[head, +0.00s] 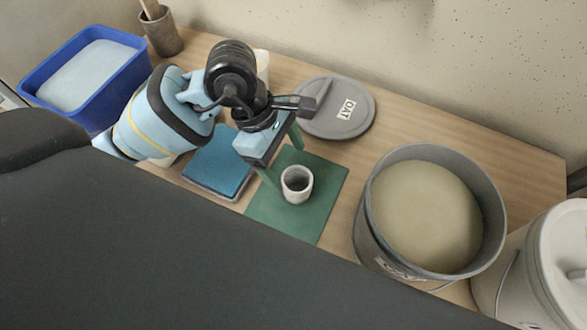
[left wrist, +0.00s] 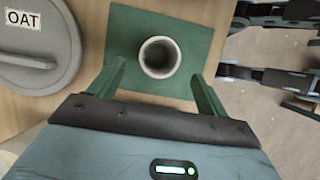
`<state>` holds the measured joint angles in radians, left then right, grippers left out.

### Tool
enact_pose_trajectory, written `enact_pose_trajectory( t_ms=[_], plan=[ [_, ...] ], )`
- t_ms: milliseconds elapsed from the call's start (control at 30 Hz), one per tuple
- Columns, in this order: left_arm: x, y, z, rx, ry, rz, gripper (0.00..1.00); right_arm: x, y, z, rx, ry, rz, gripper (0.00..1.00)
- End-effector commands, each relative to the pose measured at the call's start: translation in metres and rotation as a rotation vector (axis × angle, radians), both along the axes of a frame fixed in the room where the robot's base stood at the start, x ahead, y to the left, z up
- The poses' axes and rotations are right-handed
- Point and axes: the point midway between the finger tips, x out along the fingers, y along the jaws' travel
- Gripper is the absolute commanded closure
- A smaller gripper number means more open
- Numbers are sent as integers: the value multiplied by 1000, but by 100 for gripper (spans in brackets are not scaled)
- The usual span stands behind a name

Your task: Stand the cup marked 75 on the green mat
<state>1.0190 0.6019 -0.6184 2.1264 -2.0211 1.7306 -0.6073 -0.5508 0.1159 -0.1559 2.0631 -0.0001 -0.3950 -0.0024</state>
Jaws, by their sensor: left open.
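A small pale cup (head: 297,184) stands upright on the green mat (head: 325,212). No number can be read on it in either view. My left gripper (head: 284,160) is open just beside the cup, over the mat. In the left wrist view the cup (left wrist: 160,57) stands on the mat (left wrist: 128,30) just beyond the open, empty fingers (left wrist: 158,80), with its mouth facing the camera.
A grey bucket (head: 365,219) of pale glaze stands right of the mat. A grey lid marked OAT (head: 330,120) lies behind it. A blue sponge (head: 218,163) in a tray lies left. A blue tub (head: 130,88) and a brown pot (head: 163,38) stand further back left.

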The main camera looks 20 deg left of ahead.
Motion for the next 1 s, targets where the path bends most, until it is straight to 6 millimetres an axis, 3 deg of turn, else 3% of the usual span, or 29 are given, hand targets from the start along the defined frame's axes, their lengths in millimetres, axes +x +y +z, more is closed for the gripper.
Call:
enact_pose_trajectory(
  t_ms=[100,300,1000],
  plan=[
    [1,9,21,2,-4,2,23,0,0,1,0,1,0,37],
    [1,17,41,1,-1,0,23,-3,1,1,1,6,-3,37],
    [0,19,46,0,2,0,23,-3,1,2,3,5,-7,37]
  ],
)
